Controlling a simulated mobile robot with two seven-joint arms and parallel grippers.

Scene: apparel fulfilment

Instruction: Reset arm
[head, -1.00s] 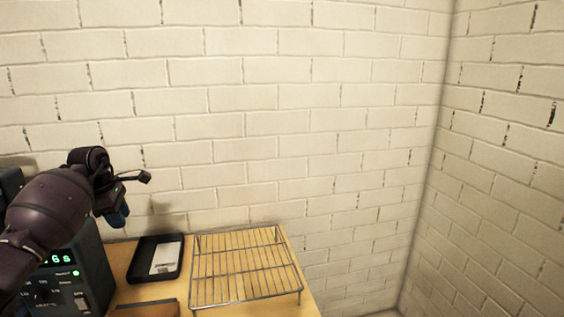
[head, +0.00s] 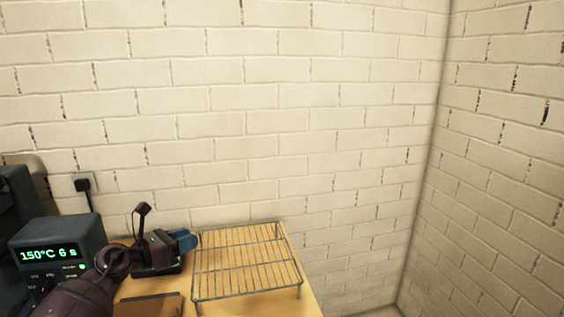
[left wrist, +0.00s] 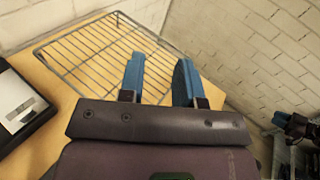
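My left gripper (head: 186,240) reaches in from the lower left of the head view, low over the table beside the wire rack's left edge. In the left wrist view its two blue fingers (left wrist: 160,78) stand apart with nothing between them, pointing towards the rack. My right arm does not show in the head view. A dark part with a blue tip at the right edge of the left wrist view looks like my right gripper (left wrist: 284,122); its opening cannot be made out.
A wire rack (head: 245,262) stands on the wooden table (head: 305,300). A black tray (left wrist: 32,118) with a white label lies left of it. A brown flat item (head: 148,306) lies at the front. A control box (head: 60,252) reading 150°C stands left. Brick walls close the back and right.

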